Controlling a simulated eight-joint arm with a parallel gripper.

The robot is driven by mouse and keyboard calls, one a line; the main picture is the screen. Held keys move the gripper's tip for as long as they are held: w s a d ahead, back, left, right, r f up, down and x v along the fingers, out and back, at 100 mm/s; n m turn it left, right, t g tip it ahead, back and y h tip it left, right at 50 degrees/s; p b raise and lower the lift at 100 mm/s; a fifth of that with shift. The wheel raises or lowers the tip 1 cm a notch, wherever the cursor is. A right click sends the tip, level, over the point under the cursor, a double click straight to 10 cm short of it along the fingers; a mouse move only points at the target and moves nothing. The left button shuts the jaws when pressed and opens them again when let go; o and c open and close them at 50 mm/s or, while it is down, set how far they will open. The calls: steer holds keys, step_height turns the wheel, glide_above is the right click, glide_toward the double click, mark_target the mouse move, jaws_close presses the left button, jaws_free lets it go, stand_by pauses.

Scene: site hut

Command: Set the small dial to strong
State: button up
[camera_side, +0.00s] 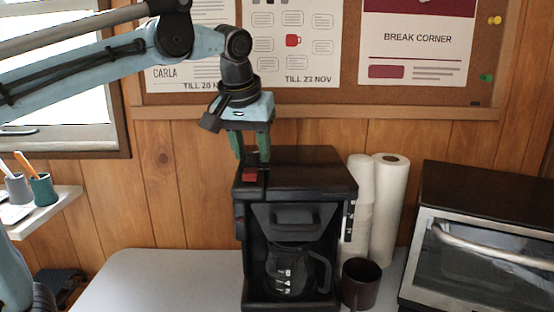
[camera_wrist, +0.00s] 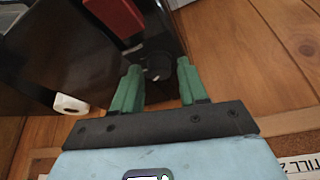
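The black coffee maker (camera_side: 310,172) stands on the counter with a glass pot in it. The small dark dial (camera_wrist: 157,70) shows in the wrist view on the machine's top, near the red switch (camera_wrist: 118,14). I cannot read its setting. My gripper (camera_side: 251,156) points down over the top's left part, just behind the red switch (camera_side: 250,174). Its two green fingers are apart and empty. In the wrist view the dial appears between the fingertips, and I cannot tell whether they touch it. In the side view the dial is not clearly seen.
A toaster oven (camera_side: 485,250) is farther right. The counter left of the machine is clear (camera_side: 170,280).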

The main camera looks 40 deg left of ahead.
jaws_close()
steer(key=shift+m, duration=0.4)
steer(key=m+h, duration=0.1)
steer(key=m, duration=0.1)
steer(key=m+h, duration=0.1)
steer(key=m, duration=0.1)
steer(key=shift+a+m, duration=0.2)
steer(key=shift+m, duration=0.2)
steer(key=m+h, duration=0.2)
steer(key=m, duration=0.4)
steer(key=shift+a, duration=0.1)
steer(key=shift+m, duration=0.3)
steer(key=shift+o, duration=1.3)
jaws_free()
steer(key=v, duration=1.2)
steer(key=shift+a, duration=0.3)
